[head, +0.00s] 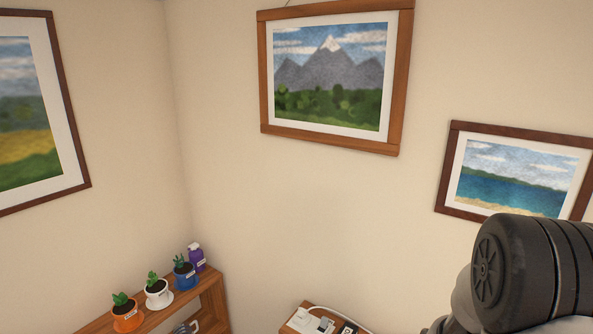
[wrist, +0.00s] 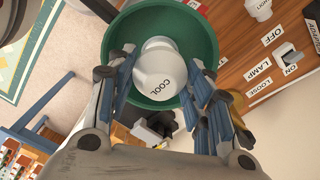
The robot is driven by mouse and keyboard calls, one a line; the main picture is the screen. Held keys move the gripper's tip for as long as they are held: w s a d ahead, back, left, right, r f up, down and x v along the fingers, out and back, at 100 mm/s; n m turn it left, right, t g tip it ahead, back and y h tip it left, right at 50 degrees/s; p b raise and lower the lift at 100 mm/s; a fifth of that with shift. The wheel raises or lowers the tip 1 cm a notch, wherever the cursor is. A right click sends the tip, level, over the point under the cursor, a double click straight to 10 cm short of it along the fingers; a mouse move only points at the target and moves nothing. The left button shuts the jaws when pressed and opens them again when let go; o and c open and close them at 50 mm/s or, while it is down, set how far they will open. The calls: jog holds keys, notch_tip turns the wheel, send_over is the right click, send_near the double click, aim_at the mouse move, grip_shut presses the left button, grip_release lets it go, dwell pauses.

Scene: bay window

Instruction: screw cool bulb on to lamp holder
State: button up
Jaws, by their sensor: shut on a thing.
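The cool bulb (wrist: 155,75) is white and marked "COOL". In the wrist view it sits between the two fingers of my gripper (wrist: 163,78), which is shut on it. Behind and around the bulb is the open inside of a round green shade (wrist: 207,38). The lamp holder itself is hidden behind the bulb, so I cannot tell whether the bulb touches it. My gripper and the bulb are not in the head view.
A wooden surface with a lamp switch (wrist: 288,55), a "LAMP" label (wrist: 258,70) and a "LOOSE" label (wrist: 258,87) lies right of the shade. In the head view, several potted plants and a purple bottle (head: 196,257) stand on a wooden shelf (head: 213,292) by the wall.

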jog(key=shift+f, duration=0.2)
jog(key=shift+c, duration=0.3)
dwell(0.3)
jog(key=m+b, duration=0.1)
jog(key=m, duration=0.5)
jog(key=shift+c, duration=0.2)
jog(key=o, duration=0.8)
jog(key=shift+r, duration=0.1)
notch_tip(320, 180, up, 12)
